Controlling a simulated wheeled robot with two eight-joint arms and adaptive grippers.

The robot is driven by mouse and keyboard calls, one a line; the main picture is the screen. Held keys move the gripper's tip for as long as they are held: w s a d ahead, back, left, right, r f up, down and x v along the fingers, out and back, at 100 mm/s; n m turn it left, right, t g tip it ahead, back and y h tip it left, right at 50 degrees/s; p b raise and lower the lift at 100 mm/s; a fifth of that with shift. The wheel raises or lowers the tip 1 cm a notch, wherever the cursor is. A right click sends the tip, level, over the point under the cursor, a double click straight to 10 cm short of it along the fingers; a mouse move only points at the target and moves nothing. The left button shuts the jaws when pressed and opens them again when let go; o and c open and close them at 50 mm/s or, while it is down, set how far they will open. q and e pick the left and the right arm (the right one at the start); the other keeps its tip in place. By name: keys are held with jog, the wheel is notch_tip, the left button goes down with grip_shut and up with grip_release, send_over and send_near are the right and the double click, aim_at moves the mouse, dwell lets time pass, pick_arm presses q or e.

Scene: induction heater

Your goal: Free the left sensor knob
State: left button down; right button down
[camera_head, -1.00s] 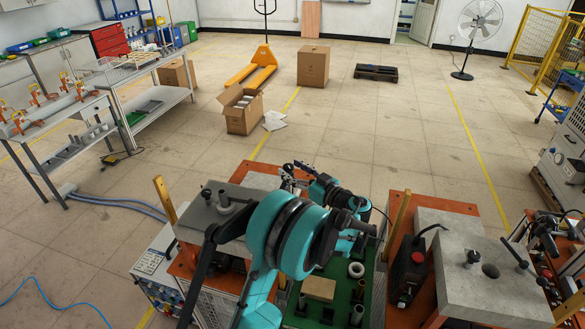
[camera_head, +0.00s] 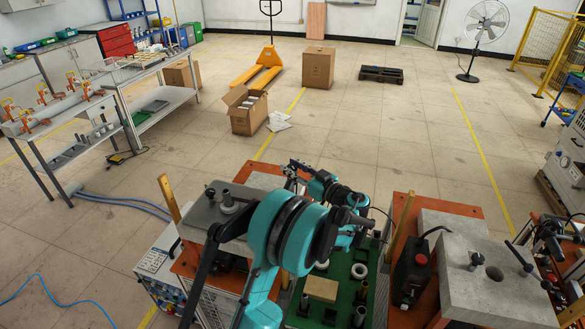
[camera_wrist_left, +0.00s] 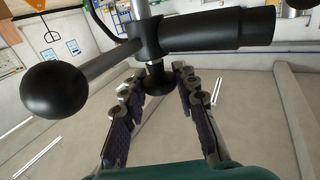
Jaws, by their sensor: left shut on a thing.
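The left sensor knob (camera_wrist_left: 157,78) is a small dark knob under a black cylindrical sensor body in the left wrist view. My left gripper (camera_wrist_left: 158,88) has a finger on each side of it and is shut on it. In the head view my teal left arm reaches away over the left machine. My left gripper (camera_head: 298,168) is small and dark there, at the machine's far side, and the knob cannot be made out. My right gripper is not in view.
A black ball-ended lever (camera_wrist_left: 55,90) is close by on the left in the wrist view. In the head view, a green tray (camera_head: 345,272) with rings and a block is right of my arm. A grey slab (camera_head: 490,290) stands farther right.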

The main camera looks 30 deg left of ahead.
aim_at(292, 166)
pick_arm(q)
jog(key=shift+g, duration=0.3)
jog(key=n+g, duration=0.2)
jog(key=n+g+b, duration=0.1)
jog(key=g, duration=0.2)
jog(key=shift+w+f+n+y, duration=0.1)
jog(key=shift+n+y, duration=0.2)
jog(key=shift+n, duration=0.1)
jog(key=shift+n+g+h+b, duration=0.15)
jog(key=shift+n+g+h, duration=0.1)
jog(key=shift+n+g, duration=0.8)
jog(key=shift+n+g+h+b, duration=0.2)
jog(key=shift+n+g, duration=0.35)
jog(key=shift+g, duration=1)
jog(key=shift+g+h, duration=0.25)
jog(key=shift+g, duration=0.05)
jog(key=c, duration=1.2)
grip_release()
jog(key=shift+o, duration=0.2)
jog(key=shift+a, duration=0.1)
jog(key=shift+r, duration=0.2)
notch_tip(292, 166, up, 10)
jog(key=shift+f, duration=0.15)
